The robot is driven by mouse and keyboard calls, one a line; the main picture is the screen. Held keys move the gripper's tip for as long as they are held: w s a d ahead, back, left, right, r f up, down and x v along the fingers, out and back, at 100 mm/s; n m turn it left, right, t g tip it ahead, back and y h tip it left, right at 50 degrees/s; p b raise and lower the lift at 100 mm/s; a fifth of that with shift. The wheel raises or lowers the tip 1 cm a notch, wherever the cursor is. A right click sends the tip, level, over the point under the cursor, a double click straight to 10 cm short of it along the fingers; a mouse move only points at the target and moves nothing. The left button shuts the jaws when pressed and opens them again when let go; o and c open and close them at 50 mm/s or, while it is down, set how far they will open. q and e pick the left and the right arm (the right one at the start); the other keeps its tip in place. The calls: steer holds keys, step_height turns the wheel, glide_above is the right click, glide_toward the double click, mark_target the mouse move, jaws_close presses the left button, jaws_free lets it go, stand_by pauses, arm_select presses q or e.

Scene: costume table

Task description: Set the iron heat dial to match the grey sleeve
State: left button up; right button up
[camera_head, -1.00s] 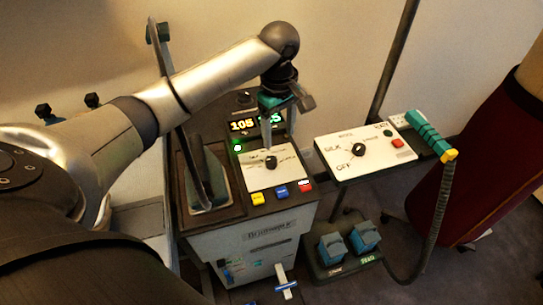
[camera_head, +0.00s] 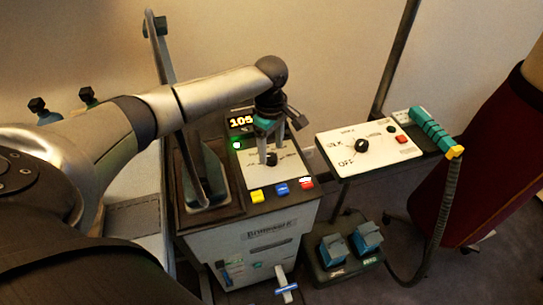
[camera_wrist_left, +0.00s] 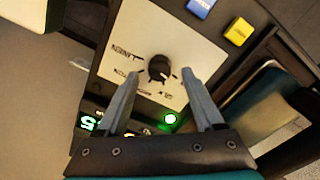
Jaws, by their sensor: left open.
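The heat dial (camera_head: 271,159) is a black round knob on the white plate of the ironing console. It also shows in the left wrist view (camera_wrist_left: 160,69), with printed labels around it too small to read surely. My left gripper (camera_head: 267,157) is open and points down at the dial. In the left wrist view its fingertips (camera_wrist_left: 162,73) appear on either side of the knob; I cannot tell whether they touch it. An orange display (camera_head: 241,122) reads 105; my gripper hides the display area to its right. I cannot make out a grey sleeve. My right gripper is out of view.
Yellow (camera_head: 257,196), blue (camera_head: 282,188) and red (camera_head: 307,183) buttons line the console's front. An iron (camera_head: 205,185) stands on the left. Another white panel (camera_head: 380,152) with its own black knob (camera_head: 362,146) is on the right, beside a teal-handled hose tool (camera_head: 432,130).

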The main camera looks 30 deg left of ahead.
mark_target(271, 159)
arm_select(q)
steer(key=shift+f, duration=1.25)
jaws_close()
